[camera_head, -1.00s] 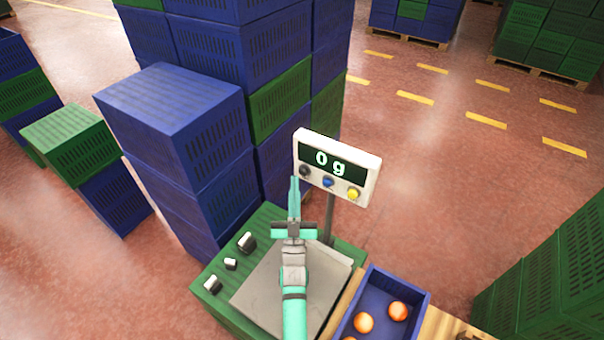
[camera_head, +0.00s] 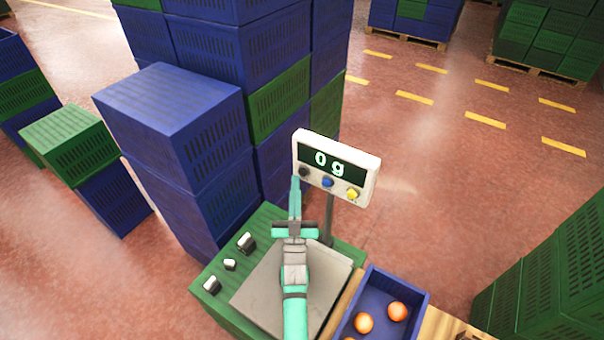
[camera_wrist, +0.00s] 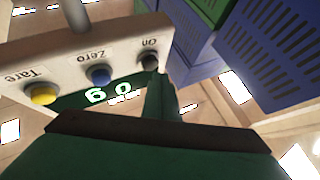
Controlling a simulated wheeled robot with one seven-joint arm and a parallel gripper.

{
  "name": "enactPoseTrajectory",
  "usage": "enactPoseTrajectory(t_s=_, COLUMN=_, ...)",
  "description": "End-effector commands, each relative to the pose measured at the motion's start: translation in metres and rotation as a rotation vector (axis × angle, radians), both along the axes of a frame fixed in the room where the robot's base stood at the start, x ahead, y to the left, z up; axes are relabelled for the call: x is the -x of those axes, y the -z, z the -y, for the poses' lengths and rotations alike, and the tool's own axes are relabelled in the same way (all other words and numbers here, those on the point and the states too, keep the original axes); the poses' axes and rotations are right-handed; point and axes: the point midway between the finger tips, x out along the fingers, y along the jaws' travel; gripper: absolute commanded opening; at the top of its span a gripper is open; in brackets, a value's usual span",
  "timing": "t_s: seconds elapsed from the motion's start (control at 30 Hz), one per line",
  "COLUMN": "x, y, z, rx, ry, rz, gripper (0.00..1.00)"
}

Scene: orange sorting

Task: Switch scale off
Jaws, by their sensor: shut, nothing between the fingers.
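The scale's display head (camera_head: 335,168) stands on a post and reads "0 g" in the head view. It has a dark button (camera_head: 305,171), a blue button (camera_head: 327,182) and a yellow button (camera_head: 352,194). In the wrist view the dark button (camera_wrist: 149,61) is labelled "On", the blue one "Zero" and the yellow one "Tare". My gripper (camera_head: 296,180) is shut and empty, with its fingertips right by the dark button. In the wrist view the fingertips (camera_wrist: 160,80) partly overlap that button's edge; I cannot tell if they touch it. The grey weighing plate (camera_head: 262,290) lies below my arm.
A blue crate (camera_head: 420,296) with oranges (camera_head: 397,311) stands right of the scale. Weights (camera_head: 246,243) sit on the green crate (camera_head: 205,282) at left. Tall stacks of blue and green crates (camera_head: 170,120) rise close behind and left.

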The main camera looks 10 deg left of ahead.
Motion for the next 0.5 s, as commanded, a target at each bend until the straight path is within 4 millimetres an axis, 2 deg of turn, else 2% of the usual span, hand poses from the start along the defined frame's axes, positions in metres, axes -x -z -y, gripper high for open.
enactPoseTrajectory(t_s=0.5, x=-0.0056, y=-0.0002, z=-0.0012, rx=0.0, ry=-0.005, rz=0.0, gripper=0.0)
